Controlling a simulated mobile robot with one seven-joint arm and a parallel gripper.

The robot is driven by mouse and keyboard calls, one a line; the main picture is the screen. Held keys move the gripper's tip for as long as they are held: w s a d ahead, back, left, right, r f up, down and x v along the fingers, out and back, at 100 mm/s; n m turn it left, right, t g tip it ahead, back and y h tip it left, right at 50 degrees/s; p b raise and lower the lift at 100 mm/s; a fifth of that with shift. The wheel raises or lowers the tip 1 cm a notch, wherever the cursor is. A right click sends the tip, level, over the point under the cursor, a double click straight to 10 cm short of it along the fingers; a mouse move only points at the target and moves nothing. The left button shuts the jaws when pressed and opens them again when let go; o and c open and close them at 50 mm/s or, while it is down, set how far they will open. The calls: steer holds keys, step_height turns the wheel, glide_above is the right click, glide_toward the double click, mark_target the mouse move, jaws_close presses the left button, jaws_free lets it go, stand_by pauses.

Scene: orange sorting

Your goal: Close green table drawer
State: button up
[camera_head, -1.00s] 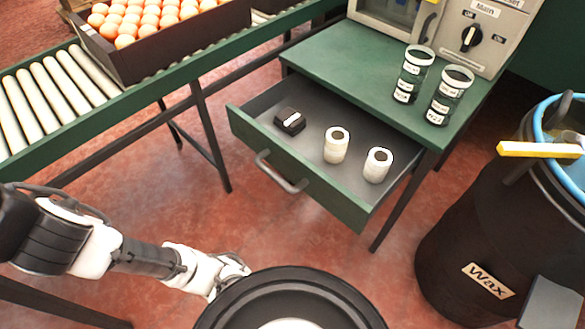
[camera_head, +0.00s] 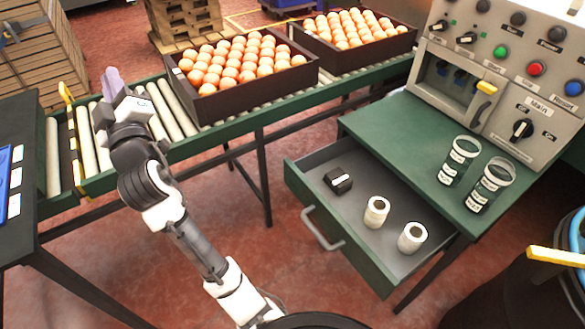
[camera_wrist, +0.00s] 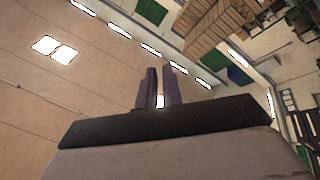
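The green table (camera_head: 412,122) stands right of centre in the head view. Its drawer is pulled well out, with a green front (camera_head: 335,232) and a grey handle (camera_head: 322,230). A small black box (camera_head: 338,181) and two white rolls (camera_head: 377,212) (camera_head: 412,237) lie in it. My gripper (camera_head: 112,82), with purple fingers, is raised at the left near the roller conveyor, well apart from the drawer and pointing up. In the wrist view my gripper's fingers (camera_wrist: 160,88) are a little apart with nothing between them, against the ceiling.
Two dark crates of oranges (camera_head: 262,92) (camera_head: 390,46) sit on the conveyor (camera_head: 170,108). Two labelled jars (camera_head: 458,160) (camera_head: 490,184) and a control panel (camera_head: 520,65) stand on the table. A dark barrel (camera_head: 520,300) is at lower right. Open red floor lies before the drawer.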

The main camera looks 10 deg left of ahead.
steer(key=w+f+h, duration=0.1)
steer(key=f+h, duration=0.1)
steer(key=f, duration=0.1)
steer(key=w+a+f+n+h+p, duration=0.1)
steer(key=w+f+h, duration=0.1)
steer(key=w+f+h+p, duration=0.1)
steer(key=w+f, duration=0.1)
steer(key=f, duration=0.1)
steer(key=shift+w+a+f+g+h, duration=0.2)
steer(key=shift+f+g+h, duration=0.1)
steer(key=shift+f+h, duration=0.1)
jaws_close()
steer(key=n+g+h+p, duration=0.4)
steer(key=n+h+p, duration=0.55)
steer(key=h, duration=1.25)
glide_toward(298, 178)
steer(key=shift+m, duration=0.35)
steer(key=p+x, duration=0.2)
steer(key=x, duration=0.5)
steer(key=shift+f, duration=0.1)
